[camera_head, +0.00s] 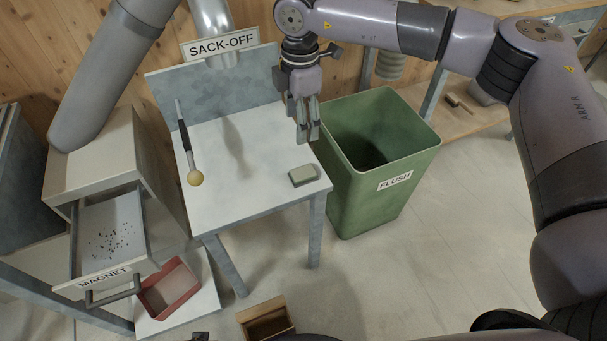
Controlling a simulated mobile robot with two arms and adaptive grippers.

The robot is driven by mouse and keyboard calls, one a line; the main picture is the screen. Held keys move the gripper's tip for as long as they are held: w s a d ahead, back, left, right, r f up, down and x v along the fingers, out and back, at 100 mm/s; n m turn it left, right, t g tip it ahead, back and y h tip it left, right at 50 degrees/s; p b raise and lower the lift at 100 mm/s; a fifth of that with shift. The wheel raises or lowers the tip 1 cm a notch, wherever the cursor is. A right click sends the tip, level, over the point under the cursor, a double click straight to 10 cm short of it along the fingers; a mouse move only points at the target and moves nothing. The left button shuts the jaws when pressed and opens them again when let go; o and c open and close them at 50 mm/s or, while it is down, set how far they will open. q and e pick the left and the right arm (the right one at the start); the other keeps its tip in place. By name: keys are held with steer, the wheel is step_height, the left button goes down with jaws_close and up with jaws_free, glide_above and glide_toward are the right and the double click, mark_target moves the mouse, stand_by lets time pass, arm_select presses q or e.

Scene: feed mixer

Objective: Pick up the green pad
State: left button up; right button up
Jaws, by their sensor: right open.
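The green pad (303,176) is a small pale-topped block with a green lower side. It lies flat near the front right corner of the white-topped table (255,180). My right gripper (307,134) points down above the back right part of the table, higher in the picture than the pad. It is open and empty, apart from the pad.
A green FLUSH bin (379,200) stands right of the table. An open MAGNET drawer (108,240), red tray (168,290) and wooden box (266,320) are lower left.

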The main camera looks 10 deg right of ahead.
glide_above(303, 172)
step_height(303, 172, down, 12)
steer(key=shift+a+r+b, duration=0.1)
steer(key=shift+b, duration=0.35)
steer(key=shift+f, duration=0.5)
step_height(303, 172, down, 4)
steer(key=shift+f+b, duration=0.2)
steer(key=shift+b, duration=0.1)
arm_select(q)
steer(key=r, duration=0.1)
steer(key=w+r, duration=0.1)
steer(key=r, duration=0.2)
steer(key=shift+w+d+r, duration=0.15)
steer(key=shift+w+r, duration=0.2)
arm_select(e)
steer(key=shift+c, duration=0.4)
steer(key=c, duration=0.4)
arm_select(q)
steer(key=shift+w, duration=0.2)
arm_select(e)
steer(key=c, duration=0.6)
